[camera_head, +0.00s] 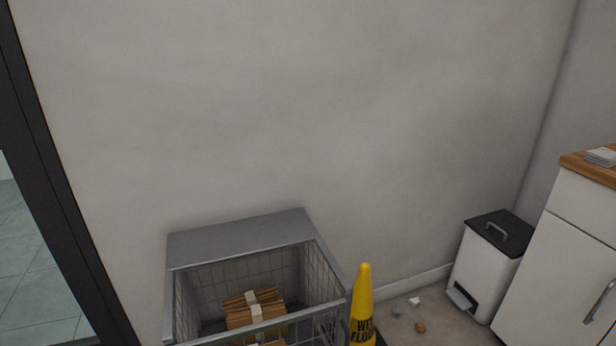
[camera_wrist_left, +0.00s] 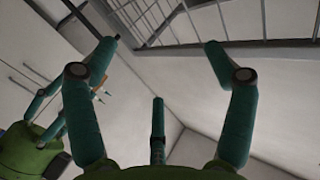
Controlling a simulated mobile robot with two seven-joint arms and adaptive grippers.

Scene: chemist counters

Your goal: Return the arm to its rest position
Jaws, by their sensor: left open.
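My left gripper (camera_wrist_left: 162,45) shows in the left wrist view with its teal fingers spread wide and nothing between them. Wire bars of a cage (camera_wrist_left: 245,25) lie beyond the fingertips; I cannot tell the distance. Part of another green and teal gripper, my right one (camera_wrist_left: 45,110), shows at the left edge of that view. Its fingers are partly cut off and overlapped, so its jaw state is unclear. Neither arm nor gripper shows in the head view.
A grey wire cage cart (camera_head: 240,236) holding cardboard packages (camera_head: 250,312) stands against the wall. A yellow wet-floor cone (camera_head: 363,300), crumpled litter (camera_head: 420,327), a white pedal bin (camera_head: 482,270) and a white cabinet (camera_head: 570,255) stand to its right. A dark door frame (camera_head: 45,150) is at left.

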